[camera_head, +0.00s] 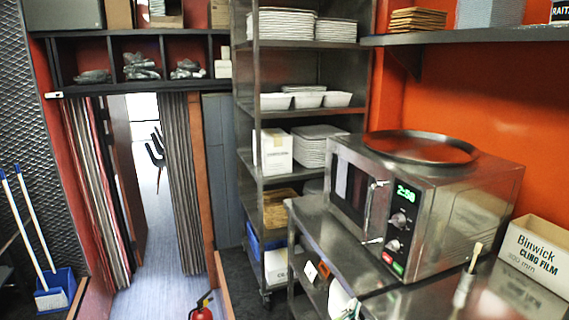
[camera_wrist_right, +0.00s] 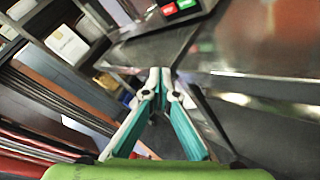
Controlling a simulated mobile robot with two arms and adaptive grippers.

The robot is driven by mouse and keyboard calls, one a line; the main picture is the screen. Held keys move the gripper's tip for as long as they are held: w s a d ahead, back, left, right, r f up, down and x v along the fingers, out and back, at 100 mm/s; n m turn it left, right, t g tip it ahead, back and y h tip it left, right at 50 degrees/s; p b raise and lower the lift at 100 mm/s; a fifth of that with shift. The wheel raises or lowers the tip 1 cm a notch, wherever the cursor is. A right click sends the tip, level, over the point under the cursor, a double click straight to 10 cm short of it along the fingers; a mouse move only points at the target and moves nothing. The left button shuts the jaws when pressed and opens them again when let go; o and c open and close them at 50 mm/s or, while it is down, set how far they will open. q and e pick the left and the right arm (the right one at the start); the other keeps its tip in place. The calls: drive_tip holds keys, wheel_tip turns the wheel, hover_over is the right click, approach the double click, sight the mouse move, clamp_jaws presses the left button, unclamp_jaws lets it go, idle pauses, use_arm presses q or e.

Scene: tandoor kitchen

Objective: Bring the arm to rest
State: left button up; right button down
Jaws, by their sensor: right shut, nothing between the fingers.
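My right gripper (camera_wrist_right: 160,78) shows in the wrist view, its white and teal fingers meeting at the tips with nothing between them. The tips are in front of the steel counter, below the microwave's red and green buttons. My left gripper is in neither view.
A microwave (camera_head: 440,215) with a round tray (camera_head: 420,147) on top stands on the steel counter (camera_head: 325,232). A cling film box (camera_head: 538,262) and a brush (camera_head: 465,285) are to its right. A steel rack (camera_head: 245,130) stands behind. A fire extinguisher (camera_head: 201,310) stands by the doorway.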

drive_tip(key=s+f+m+g+y, duration=0.1)
drive_tip(key=s+f+m+g, duration=0.1)
drive_tip(key=s+f, duration=0.65)
drive_tip(key=s+f+m+g+y, duration=0.2)
drive_tip(key=s+f+g, duration=0.1)
drive_tip(key=f, duration=1.1)
drive_tip(key=s+f+m+g+y, duration=0.1)
drive_tip(key=s+f+m+g, duration=0.15)
drive_tip(key=s+f, duration=0.6)
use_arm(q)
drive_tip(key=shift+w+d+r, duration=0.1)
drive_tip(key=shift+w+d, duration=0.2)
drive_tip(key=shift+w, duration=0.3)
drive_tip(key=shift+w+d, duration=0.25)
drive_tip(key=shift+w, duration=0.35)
use_arm(e)
drive_tip(key=s+d+f+m+g+y, duration=0.1)
drive_tip(key=s+f+m, duration=0.4)
drive_tip(key=s, duration=0.7)
drive_tip(key=s+d+f+m+g, duration=0.2)
drive_tip(key=s+f, duration=0.6)
drive_tip(key=s, duration=0.5)
drive_tip(key=s+d+f+m+g+y, duration=0.1)
drive_tip(key=s+d+f+m+g, duration=0.1)
drive_tip(key=s+f+m, duration=0.5)
drive_tip(key=s+g, duration=0.1)
drive_tip(key=s, duration=0.4)
drive_tip(key=shift+s+d+f+m+y, duration=0.3)
drive_tip(key=shift+s+d+f+m, duration=0.05)
drive_tip(key=shift+s, duration=0.05)
